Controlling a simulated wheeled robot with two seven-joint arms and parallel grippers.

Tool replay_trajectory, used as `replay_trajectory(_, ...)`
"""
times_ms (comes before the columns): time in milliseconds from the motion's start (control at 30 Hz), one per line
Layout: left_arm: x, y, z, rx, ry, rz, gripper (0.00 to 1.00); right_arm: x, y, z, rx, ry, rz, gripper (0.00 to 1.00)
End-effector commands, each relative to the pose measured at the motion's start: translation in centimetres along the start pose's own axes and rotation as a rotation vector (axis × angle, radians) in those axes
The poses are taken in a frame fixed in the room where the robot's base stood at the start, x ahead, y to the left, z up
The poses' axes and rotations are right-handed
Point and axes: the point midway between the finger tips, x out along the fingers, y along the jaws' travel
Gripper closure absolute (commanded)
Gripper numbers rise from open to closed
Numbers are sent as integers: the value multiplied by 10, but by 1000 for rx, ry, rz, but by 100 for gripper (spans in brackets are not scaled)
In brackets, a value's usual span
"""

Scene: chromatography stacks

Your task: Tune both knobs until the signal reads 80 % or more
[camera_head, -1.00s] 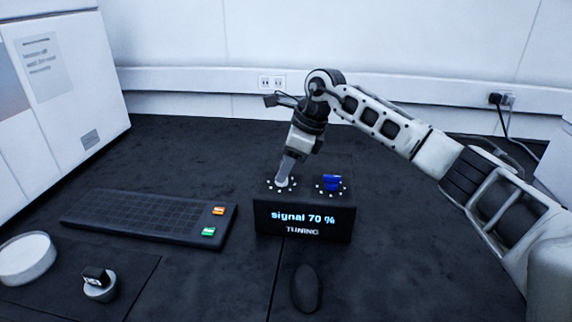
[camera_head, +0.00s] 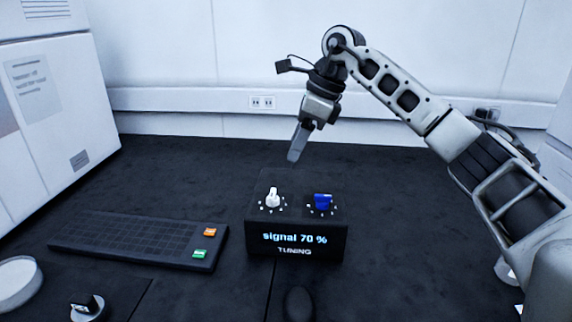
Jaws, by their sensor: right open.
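The black tuning box (camera_head: 294,258) stands on the dark bench, and its display (camera_head: 295,239) reads "signal 70 %". A white knob (camera_head: 272,198) is on the left of its top and a blue knob (camera_head: 322,202) on the right, each ringed by white marks. My right gripper (camera_head: 294,156) is open and empty, pointing down above and behind the box, clear of both knobs. My left gripper is not in view.
A black keyboard (camera_head: 120,237) with orange and green keys lies left of the box. A dark mouse (camera_head: 299,303) lies in front. A white round dish (camera_head: 18,280) and a small knobbed item (camera_head: 87,306) are at the lower left. A white cabinet (camera_head: 60,110) stands at the left.

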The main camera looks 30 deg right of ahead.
Motion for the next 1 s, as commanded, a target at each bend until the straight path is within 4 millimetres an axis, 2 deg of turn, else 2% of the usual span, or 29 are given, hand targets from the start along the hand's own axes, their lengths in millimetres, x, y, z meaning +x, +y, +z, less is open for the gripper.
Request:
replay_trajectory(33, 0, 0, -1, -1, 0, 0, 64, -12, 0, 1, 0, -2, -2, 44)
replay_trajectory(100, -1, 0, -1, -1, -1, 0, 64, -23, 0, 1, 0, -2, -1, 44)
replay_trajectory(300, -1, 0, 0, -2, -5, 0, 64, -40, 0, 0, 0, 0, 0, 44)
replay_trajectory(1000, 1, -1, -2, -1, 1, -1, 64, -42, 0, 0, 0, 0, 1, 44)
